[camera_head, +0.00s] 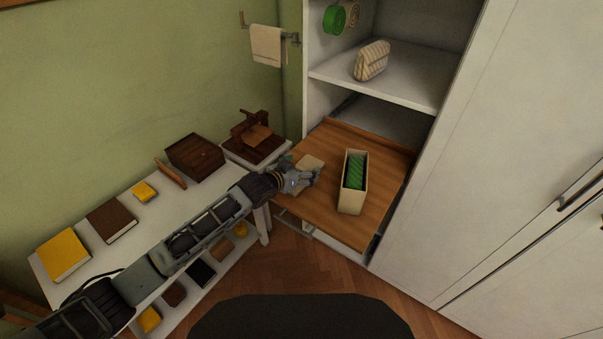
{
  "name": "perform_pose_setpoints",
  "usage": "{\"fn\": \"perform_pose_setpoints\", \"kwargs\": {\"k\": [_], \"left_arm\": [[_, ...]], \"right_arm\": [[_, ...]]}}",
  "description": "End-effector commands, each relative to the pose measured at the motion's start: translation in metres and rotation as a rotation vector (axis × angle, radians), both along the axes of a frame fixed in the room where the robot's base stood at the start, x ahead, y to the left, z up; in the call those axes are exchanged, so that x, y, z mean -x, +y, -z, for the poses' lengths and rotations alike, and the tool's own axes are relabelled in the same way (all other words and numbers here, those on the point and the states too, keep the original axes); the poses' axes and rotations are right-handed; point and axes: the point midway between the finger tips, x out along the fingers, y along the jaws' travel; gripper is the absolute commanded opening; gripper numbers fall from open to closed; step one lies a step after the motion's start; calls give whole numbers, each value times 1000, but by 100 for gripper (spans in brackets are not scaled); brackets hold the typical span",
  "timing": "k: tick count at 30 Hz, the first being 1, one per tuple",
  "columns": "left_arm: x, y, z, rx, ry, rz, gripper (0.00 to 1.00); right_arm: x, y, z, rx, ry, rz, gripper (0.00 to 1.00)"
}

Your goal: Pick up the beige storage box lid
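The beige lid (311,164) lies on the pulled-out wooden shelf, left of the open beige storage box (352,200). The box holds a green item (355,172). My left gripper (314,178) reaches in from the left over the lid's near part and hides some of it. The fingers are small and partly overlap the lid, so I cannot tell whether they are open or shut, or whether they touch it. My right gripper is not in view.
The wooden pull-out shelf (345,232) has free room around the box. A striped bag (372,60) sits on the cabinet shelf above. A white side table (135,247) with books and a wooden box (195,157) stands left, under my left arm.

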Motion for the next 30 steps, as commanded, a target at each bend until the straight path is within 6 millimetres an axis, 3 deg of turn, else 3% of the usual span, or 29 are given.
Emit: {"fn": "perform_pose_setpoints", "kwargs": {"k": [1, 6, 20, 30], "left_arm": [[0, 0, 0, 0, 0, 0, 77], [0, 0, 0, 0, 0, 0, 56], [0, 0, -6, 0, -1, -1, 55], [0, 0, -47, 1, -3, 0, 55]], "right_arm": [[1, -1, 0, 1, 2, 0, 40], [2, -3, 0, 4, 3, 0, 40], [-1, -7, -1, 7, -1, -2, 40], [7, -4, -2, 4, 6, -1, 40]]}}
